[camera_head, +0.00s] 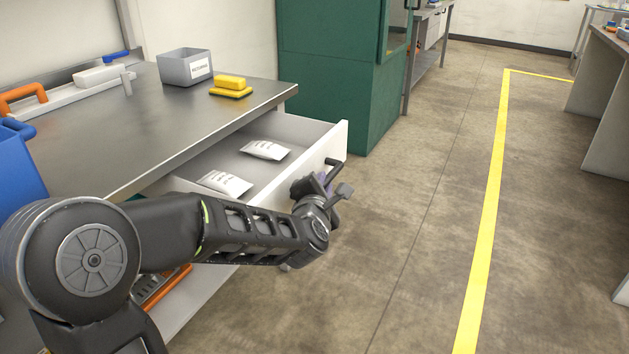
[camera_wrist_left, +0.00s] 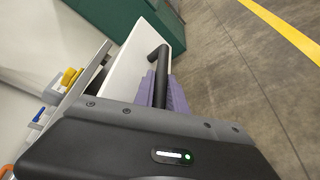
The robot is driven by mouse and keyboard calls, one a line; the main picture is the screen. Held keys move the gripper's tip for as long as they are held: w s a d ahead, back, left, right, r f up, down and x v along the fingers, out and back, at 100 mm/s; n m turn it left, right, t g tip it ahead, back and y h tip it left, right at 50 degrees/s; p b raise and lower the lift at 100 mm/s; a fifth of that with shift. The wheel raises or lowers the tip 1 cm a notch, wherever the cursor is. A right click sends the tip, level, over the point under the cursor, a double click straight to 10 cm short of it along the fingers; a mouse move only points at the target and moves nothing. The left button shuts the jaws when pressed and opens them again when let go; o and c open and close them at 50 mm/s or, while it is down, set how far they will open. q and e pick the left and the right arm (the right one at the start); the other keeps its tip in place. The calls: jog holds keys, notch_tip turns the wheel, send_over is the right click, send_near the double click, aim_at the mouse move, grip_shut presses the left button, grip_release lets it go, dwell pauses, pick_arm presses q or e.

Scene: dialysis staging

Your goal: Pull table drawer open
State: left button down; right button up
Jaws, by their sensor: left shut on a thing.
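The table drawer (camera_head: 341,137) stands pulled out from under the metal-topped table (camera_head: 130,150), with its inside showing. Two white packets lie in it, one farther back (camera_head: 265,150) and one nearer (camera_head: 224,184). A dark bar handle (camera_head: 335,166) is on the drawer's front. My left gripper (camera_head: 318,184) is at this handle, its jaws partly hidden by the wrist. In the left wrist view the black handle (camera_wrist_left: 158,62) runs between the purple finger pads (camera_wrist_left: 172,95), and the gripper is shut on it. My right gripper is not in view.
A grey bin (camera_head: 186,68) and a yellow sponge-like block (camera_head: 230,84) stand on the tabletop. A green cabinet (camera_head: 325,70) stands just behind the drawer. The floor to the right is clear, with a yellow line (camera_head: 490,200).

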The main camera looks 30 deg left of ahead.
pick_arm(q)
jog(key=shift+d, duration=0.1)
jog(key=c, duration=1.4)
grip_release()
jog(key=shift+o, duration=0.2)
jog(key=shift+s, duration=0.1)
jog(key=p+v, duration=0.1)
jog(key=v, duration=0.6)
jog(key=shift+s+p, duration=0.3)
